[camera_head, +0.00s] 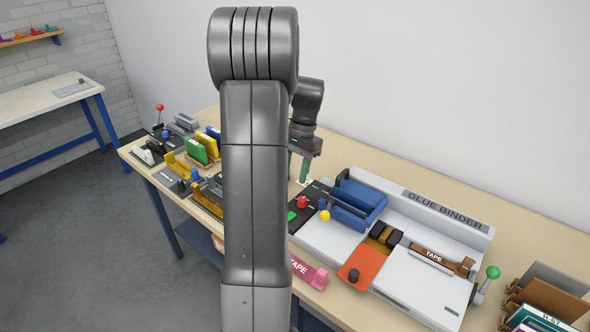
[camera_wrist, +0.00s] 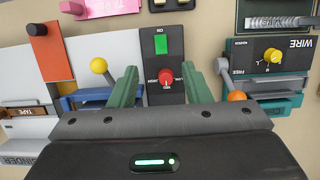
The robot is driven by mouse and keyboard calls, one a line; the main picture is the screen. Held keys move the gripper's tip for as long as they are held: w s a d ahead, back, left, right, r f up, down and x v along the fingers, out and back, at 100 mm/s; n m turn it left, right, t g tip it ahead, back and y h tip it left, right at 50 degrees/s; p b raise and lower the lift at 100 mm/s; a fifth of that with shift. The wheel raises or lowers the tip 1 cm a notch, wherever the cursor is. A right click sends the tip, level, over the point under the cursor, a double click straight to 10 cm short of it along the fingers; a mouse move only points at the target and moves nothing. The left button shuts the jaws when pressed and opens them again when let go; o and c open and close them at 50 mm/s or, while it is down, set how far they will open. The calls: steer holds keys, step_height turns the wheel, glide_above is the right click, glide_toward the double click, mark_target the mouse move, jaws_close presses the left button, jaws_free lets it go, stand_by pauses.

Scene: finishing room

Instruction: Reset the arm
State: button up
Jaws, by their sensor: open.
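My arm (camera_head: 254,190) rises through the middle of the head view and hides part of the bench. My gripper (camera_head: 304,168) is beyond it, pointing down above the bench top, partly hidden. In the wrist view my gripper (camera_wrist: 160,88) has its two green fingers spread apart with nothing held between them. Below them a black control box (camera_wrist: 158,20) shows a green button (camera_wrist: 161,45) and a red knob (camera_wrist: 166,75). The red knob appears between the fingers in that view; contact cannot be seen.
The glue binder (camera_head: 441,213) with its blue clamp (camera_head: 357,203) stands right of my gripper. The wire machine (camera_wrist: 280,55) is on the other side. A pink tape dispenser (camera_head: 310,274) lies at the front edge.

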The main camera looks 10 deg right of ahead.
steer(key=p+x, duration=0.2)
steer(key=x, duration=1.2)
steer(key=shift+s+h, duration=0.1)
steer(key=shift+h, duration=0.2)
